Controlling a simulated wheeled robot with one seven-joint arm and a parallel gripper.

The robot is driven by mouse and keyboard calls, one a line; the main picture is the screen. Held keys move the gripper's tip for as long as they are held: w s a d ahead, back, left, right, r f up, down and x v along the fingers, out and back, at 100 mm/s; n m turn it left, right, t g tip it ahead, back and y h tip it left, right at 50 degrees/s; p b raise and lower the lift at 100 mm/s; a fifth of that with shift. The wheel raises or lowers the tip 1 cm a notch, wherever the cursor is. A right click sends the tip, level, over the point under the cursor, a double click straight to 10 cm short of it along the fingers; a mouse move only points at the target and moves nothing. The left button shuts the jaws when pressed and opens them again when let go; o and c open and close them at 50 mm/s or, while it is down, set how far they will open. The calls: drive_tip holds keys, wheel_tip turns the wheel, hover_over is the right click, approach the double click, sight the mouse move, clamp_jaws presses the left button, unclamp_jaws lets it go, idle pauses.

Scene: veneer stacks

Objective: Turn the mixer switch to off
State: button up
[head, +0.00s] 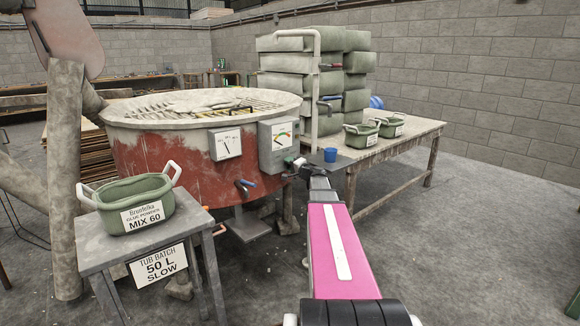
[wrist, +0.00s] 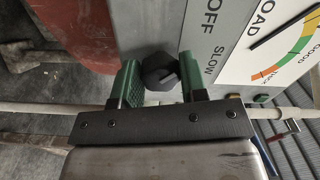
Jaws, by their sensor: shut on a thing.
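The mixer is a large red, worn tub (head: 170,150) with a grate on top. A grey control box (head: 267,155) with a coloured load gauge is mounted on its right side. In the wrist view the mixer switch, a black knob (wrist: 160,72), sits on the grey panel (wrist: 150,25), beside the printed words OFF and SLOW. My gripper (wrist: 159,66) has its green fingers on either side of the knob and is shut on it. In the head view my gripper (head: 298,166) is at the box's lower edge. I cannot tell which word the knob points to.
A green tub (head: 138,217) marked MIX 60 stands on a small table at the left, above a sign (head: 160,264) reading 50 L SLOW. A workbench (head: 375,152) with green tubs and a blue cup (head: 330,155) is at the right. Floor at the right is clear.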

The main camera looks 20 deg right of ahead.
drive_tip(key=o, duration=0.9)
drive_tip(key=v, duration=1.1)
drive_tip(key=s+a+f+n+g+y, duration=0.1)
drive_tip(key=s+a+f+n+g, duration=0.35)
drive_tip(key=a+f, duration=0.5)
drive_tip(key=s+a+f+n+g, duration=0.35)
drive_tip(key=a+f+g, duration=0.25)
drive_tip(key=a, duration=0.6)
drive_tip(key=s+a+f+n+g+h, duration=0.1)
drive_tip(key=s+f+g+h, duration=0.1)
drive_tip(key=s, duration=0.3)
drive_tip(key=s+a+f+n+g+h, duration=0.1)
drive_tip(key=s+a+f+g+h, duration=0.1)
drive_tip(key=s, duration=0.3)
drive_tip(key=s+a+f+n+g+h, duration=0.1)
drive_tip(key=s+a+f+g+h, duration=0.1)
drive_tip(key=s+f+h, duration=0.1)
drive_tip(key=shift+s+a+f+g, duration=0.15)
drive_tip(key=shift+s+f, duration=0.25)
drive_tip(key=shift+s, duration=0.25)
drive_tip(key=shift+s+a+f+g, duration=0.1)
drive_tip(key=shift+s+f, duration=0.25)
drive_tip(key=shift+s, duration=0.35)
